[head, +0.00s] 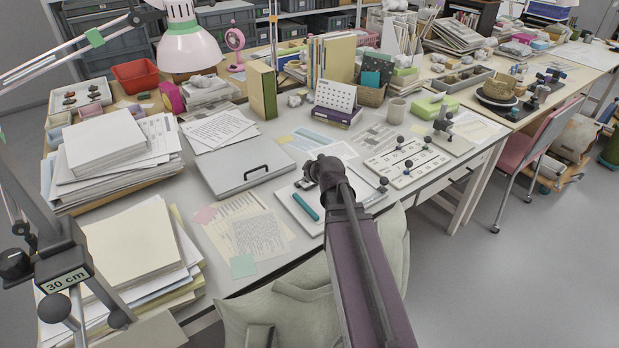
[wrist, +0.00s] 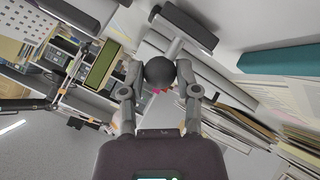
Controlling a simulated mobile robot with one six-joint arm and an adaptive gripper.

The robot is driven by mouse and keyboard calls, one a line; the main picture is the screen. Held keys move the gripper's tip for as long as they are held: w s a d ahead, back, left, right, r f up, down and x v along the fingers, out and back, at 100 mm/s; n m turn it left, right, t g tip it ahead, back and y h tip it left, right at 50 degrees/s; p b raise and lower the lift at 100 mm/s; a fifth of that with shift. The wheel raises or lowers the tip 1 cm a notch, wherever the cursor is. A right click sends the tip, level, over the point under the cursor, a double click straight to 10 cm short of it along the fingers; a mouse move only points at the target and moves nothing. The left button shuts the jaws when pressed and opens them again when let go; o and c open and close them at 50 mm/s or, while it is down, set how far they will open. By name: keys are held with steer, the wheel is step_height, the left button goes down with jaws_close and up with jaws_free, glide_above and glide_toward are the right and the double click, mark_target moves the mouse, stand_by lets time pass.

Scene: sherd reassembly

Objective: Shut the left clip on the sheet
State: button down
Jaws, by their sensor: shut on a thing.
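My gripper (head: 312,172) is over the pale board (head: 297,214) at the front of the desk. In the wrist view its two fingers are closed on a dark round knob (wrist: 160,72). A grey arm runs from the knob to a dark bar (wrist: 187,24), which looks like the left clip. In the head view the gripper hides most of this clip, and I cannot tell its angle or whether it touches the sheet. The sheet is hard to tell from the pale board.
A teal pen-like bar (head: 306,206) lies on the board, left of my arm. A grey flat case (head: 243,166) with a black handle is behind left. A white plate with several dark knobs (head: 405,163) lies to the right. Paper stacks (head: 135,245) fill the left.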

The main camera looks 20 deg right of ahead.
steer(key=shift+s+f+t+b, duration=0.25)
steer(key=shift+f+t+b, duration=0.2)
steer(key=shift+t+b, duration=0.4)
steer(key=shift+s+d+b, duration=0.1)
steer(key=shift+b, duration=0.35)
steer(key=shift+r+t, duration=0.1)
steer(key=shift+t, duration=0.15)
steer(key=shift+c, duration=1.8)
jaws_free()
